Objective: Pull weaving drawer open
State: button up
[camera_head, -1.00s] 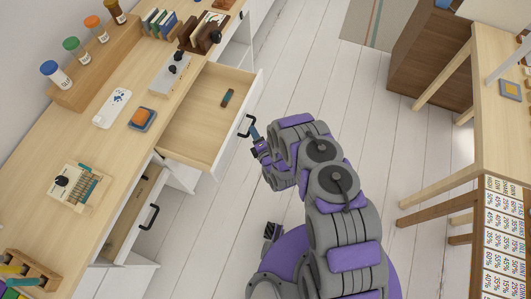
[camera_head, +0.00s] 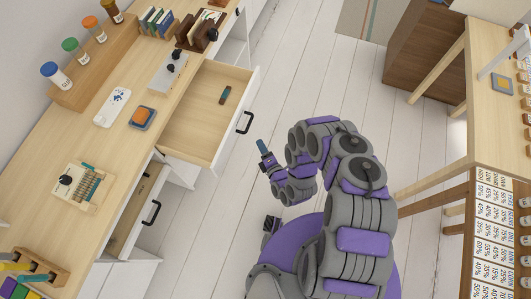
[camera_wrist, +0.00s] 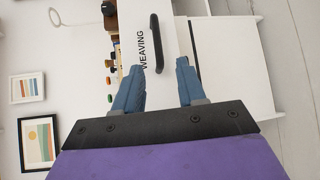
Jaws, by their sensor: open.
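The weaving drawer (camera_head: 199,143) stands pulled out from the desk in the head view. Its pale wooden inside is visible, with a small teal-and-brown item (camera_head: 225,95) lying in it. Its black bar handle (camera_head: 243,122) is on the front face. In the wrist view the white front (camera_wrist: 143,40) reads "WEAVING" and the handle (camera_wrist: 157,43) stands ahead of the fingers. My gripper (camera_head: 262,147) is open and empty, apart from the handle, on the floor side of the drawer; its two blue fingers (camera_wrist: 157,78) show spread in the wrist view.
A lower drawer (camera_head: 139,210) with its own black handle stands partly open at the left. The desktop (camera_head: 50,140) holds jars, a phone-like white item and a small loom. A wooden table (camera_head: 495,135) stands at the right. White floor between is clear.

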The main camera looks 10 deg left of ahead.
jog(key=shift+b+v, duration=0.9)
jog(key=shift+v, duration=0.65)
jog(key=shift+s, duration=0.1)
